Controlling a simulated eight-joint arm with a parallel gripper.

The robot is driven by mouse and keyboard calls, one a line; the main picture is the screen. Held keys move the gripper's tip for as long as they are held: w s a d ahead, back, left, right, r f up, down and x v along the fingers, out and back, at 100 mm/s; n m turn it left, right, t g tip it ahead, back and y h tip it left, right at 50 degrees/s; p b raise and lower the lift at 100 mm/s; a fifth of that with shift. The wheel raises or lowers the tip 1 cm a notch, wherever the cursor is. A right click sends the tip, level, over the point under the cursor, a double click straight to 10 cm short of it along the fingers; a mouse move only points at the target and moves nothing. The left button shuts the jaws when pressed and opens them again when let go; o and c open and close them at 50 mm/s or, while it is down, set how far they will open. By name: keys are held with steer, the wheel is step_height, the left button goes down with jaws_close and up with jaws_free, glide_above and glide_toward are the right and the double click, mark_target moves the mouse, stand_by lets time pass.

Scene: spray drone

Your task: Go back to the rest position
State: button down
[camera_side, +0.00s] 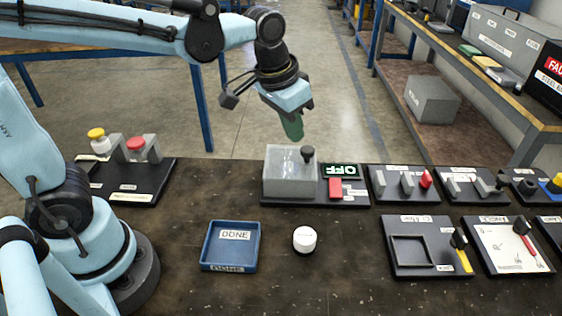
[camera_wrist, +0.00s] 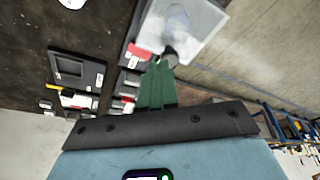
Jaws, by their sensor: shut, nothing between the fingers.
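My gripper (camera_side: 293,130) hangs in the air above and just behind the grey box with the black knob (camera_side: 278,177). Its green fingers are together and hold nothing. In the wrist view my gripper (camera_wrist: 158,72) also shows shut, with the translucent box top (camera_wrist: 205,22) and its dark knob (camera_wrist: 170,56) beyond the fingertips. The fingers look apart from the knob in the side view.
A sign reading OFF (camera_side: 341,170) and a red block (camera_side: 335,188) sit right of the box. A blue DONE tray (camera_side: 207,250) and a white round cap (camera_side: 304,239) are in front. Tool boards (camera_side: 405,200) fill the right. A board with yellow and red knobs (camera_side: 125,190) is left.

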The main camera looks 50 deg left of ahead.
steer(key=s+a+f+n+t, duration=0.1)
steer(key=s+a+t, duration=0.3)
steer(key=s+a, duration=0.2)
steer(key=shift+s+f+n+y, duration=0.3)
steer(key=shift+s+f, duration=0.05)
steer(key=shift+s, duration=0.9)
steer(key=c, duration=1.8)
jaws_free()
